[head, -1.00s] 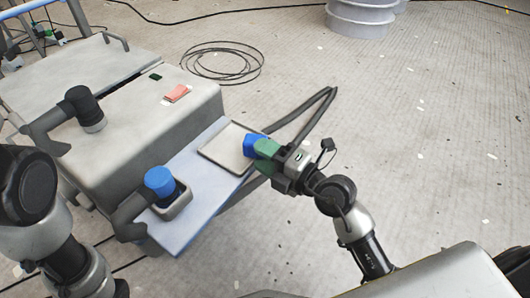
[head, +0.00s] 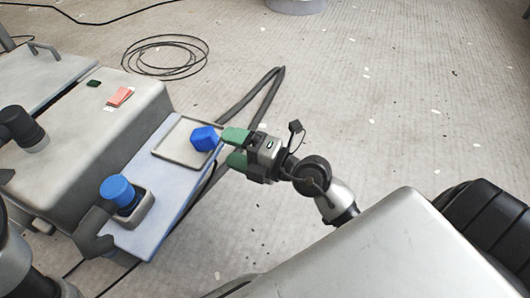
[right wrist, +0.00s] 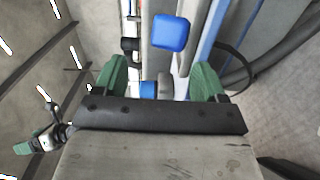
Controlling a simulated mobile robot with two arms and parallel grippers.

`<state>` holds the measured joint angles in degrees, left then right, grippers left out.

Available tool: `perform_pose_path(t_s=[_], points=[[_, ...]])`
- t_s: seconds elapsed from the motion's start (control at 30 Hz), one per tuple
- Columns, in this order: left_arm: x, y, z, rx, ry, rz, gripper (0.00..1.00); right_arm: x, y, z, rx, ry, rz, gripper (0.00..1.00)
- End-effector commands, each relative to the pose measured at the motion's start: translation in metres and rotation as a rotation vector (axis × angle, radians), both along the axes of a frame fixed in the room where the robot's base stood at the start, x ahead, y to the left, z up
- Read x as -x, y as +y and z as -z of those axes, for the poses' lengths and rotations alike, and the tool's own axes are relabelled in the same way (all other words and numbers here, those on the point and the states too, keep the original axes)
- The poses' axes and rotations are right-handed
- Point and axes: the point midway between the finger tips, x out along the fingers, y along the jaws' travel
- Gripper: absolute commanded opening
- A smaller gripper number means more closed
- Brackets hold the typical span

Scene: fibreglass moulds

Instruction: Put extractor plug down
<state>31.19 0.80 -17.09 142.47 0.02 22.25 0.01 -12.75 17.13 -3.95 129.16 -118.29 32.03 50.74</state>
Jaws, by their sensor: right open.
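The extractor plug, a blue faceted piece (head: 204,138), rests on a shallow grey tray (head: 168,153) on the light blue shelf. My right gripper (head: 234,148), with green fingers, is open just to the right of the plug and apart from it. In the right wrist view the blue plug (right wrist: 171,33) shows ahead of the two spread green fingers (right wrist: 163,80), with nothing between them.
A blue-capped plug (head: 117,190) stands in a holder on the shelf (head: 153,221), left of the tray. A grey machine body (head: 84,137) with a red switch (head: 120,96) stands behind. A dark hose (head: 257,98) passes behind the gripper. Coiled cable (head: 165,55) lies on the open floor.

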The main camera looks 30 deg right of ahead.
Motion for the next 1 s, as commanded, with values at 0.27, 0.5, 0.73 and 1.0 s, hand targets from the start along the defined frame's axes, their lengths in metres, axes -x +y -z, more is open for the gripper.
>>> perform_pose_path(t_s=[0.27, 0.5, 0.73, 1.0], points=[[-0.006, 0.0, 0.001, 0.0, 0.023, 0.002, 0.72, 0.048, -0.035, 0.0, 0.002, 0.003, 0.0, 0.71], [-0.004, 0.0, 0.001, -0.001, 0.017, 0.001, 0.72, 0.066, -0.049, -0.001, 0.0, -0.001, 0.0, 0.71], [-0.004, -0.001, 0.001, -0.001, 0.017, 0.001, 0.72, 0.067, -0.049, -0.005, -0.011, -0.011, -0.003, 0.71], [-0.004, -0.001, 0.0, 0.0, 0.016, 0.003, 0.72, 0.05, -0.004, -0.131, -0.451, -0.283, -0.188, 0.71]])
